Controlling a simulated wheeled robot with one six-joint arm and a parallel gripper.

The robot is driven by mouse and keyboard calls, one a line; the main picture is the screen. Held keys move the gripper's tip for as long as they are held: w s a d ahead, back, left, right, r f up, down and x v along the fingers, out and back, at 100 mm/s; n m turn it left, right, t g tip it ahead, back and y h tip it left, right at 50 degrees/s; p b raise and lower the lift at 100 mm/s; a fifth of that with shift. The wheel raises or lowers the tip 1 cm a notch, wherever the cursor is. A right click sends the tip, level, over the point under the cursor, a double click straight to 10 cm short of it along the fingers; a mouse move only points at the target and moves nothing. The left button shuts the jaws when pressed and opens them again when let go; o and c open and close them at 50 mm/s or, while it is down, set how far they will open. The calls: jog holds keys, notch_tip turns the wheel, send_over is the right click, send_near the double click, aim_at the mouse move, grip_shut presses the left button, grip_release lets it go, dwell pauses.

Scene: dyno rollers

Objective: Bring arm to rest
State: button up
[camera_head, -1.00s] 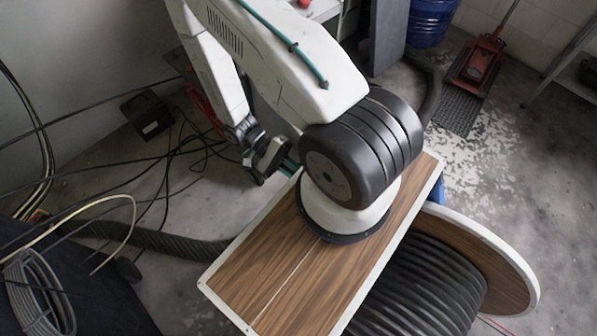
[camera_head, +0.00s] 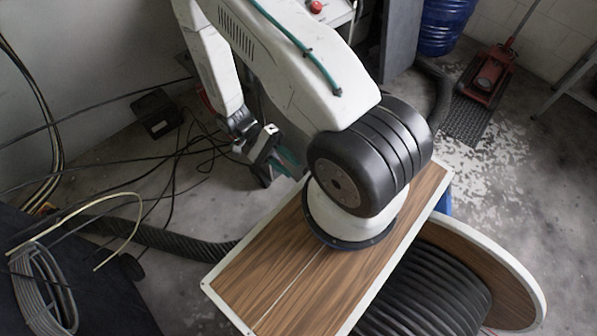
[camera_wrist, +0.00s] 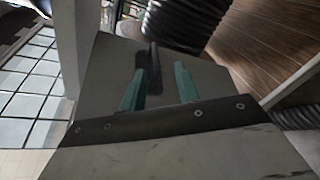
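My gripper (camera_head: 278,160) hangs at the end of my folded white arm, beyond the far left edge of the wood-topped deck that carries the arm. Its teal fingers are partly hidden by the wrist and arm in the head view. In the wrist view, the two teal fingers of my gripper (camera_wrist: 160,86) stand apart with nothing held between them. Dark grey floor shows behind them. My forearm slants down from the upper left, beside the thicker upper link.
Loose black cables (camera_head: 185,150) lie on the floor left of my gripper. A small black box (camera_head: 158,113) stands near the wall. A corrugated hose (camera_head: 165,240) runs up to the deck. A red floor jack (camera_head: 487,78) and blue drum (camera_head: 447,25) stand at the upper right.

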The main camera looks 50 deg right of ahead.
jog(key=shift+v, duration=0.9)
notch_tip(320, 180, up, 23)
jog(key=w+a+n+t, duration=0.3)
jog(key=n+t, duration=0.4)
jog(key=n, duration=0.1)
jog(key=s+a+r+n+t, duration=0.1)
jog(key=s+r+t, duration=0.3)
jog(key=r, duration=0.4)
jog(key=s+a+r+n+t, duration=0.1)
jog(key=s+r+t, duration=0.3)
jog(key=r, duration=0.5)
jog(key=shift+n+t+y, duration=0.3)
jog(key=shift+n+t, duration=0.1)
jog(key=shift+t, duration=0.5)
